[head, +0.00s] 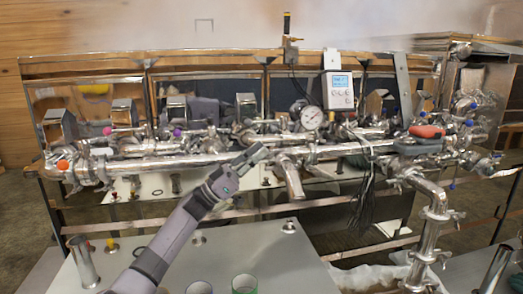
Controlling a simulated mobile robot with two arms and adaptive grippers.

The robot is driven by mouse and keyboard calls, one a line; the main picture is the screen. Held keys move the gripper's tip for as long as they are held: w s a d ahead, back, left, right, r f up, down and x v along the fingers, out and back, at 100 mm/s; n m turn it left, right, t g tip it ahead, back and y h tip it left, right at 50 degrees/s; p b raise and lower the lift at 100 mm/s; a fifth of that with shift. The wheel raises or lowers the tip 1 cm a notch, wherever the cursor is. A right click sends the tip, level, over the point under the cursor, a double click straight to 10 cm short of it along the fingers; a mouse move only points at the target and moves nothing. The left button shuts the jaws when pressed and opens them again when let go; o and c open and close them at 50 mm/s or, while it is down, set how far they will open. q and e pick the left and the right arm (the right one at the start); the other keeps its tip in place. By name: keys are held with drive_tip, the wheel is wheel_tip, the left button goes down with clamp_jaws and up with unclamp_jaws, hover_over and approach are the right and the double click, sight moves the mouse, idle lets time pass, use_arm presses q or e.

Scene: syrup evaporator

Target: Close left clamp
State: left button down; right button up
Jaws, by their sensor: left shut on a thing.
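My left gripper (257,153) is at the front of the long shiny pipe assembly (180,160), near the middle of the picture. Its arm rises from the lower left. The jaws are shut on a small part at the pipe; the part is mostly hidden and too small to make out. Clamps and fittings sit along the pipe, including a cluster at the left end with an orange knob (63,165). I cannot tell for certain which one is the left clamp, or whether it is open or closed. My right gripper is not in view.
A dial gauge (311,118) and a white control box (338,90) stand above the pipe. A grey and orange object (425,132) rests on the pipe at the right. A bent pipe (432,215) descends there. Glass jars (244,284) stand at the bottom on the pale surface (262,255).

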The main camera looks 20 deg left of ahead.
use_arm(q)
drive_tip(key=shift+f, duration=1.1)
drive_tip(key=shift+s, duration=0.1)
drive_tip(key=c, duration=1.8)
unclamp_jaws()
drive_tip(key=shift+o, duration=1)
drive_tip(key=shift+d+r, duration=0.15)
drive_tip(key=shift+d, duration=0.05)
drive_tip(key=shift+w, duration=0.2)
drive_tip(key=s+a, duration=0.7)
drive_tip(key=a, duration=0.3)
drive_tip(key=shift+s+a+f, duration=0.15)
drive_tip(key=shift+a+f, duration=0.2)
drive_tip(key=shift+a, duration=0.05)
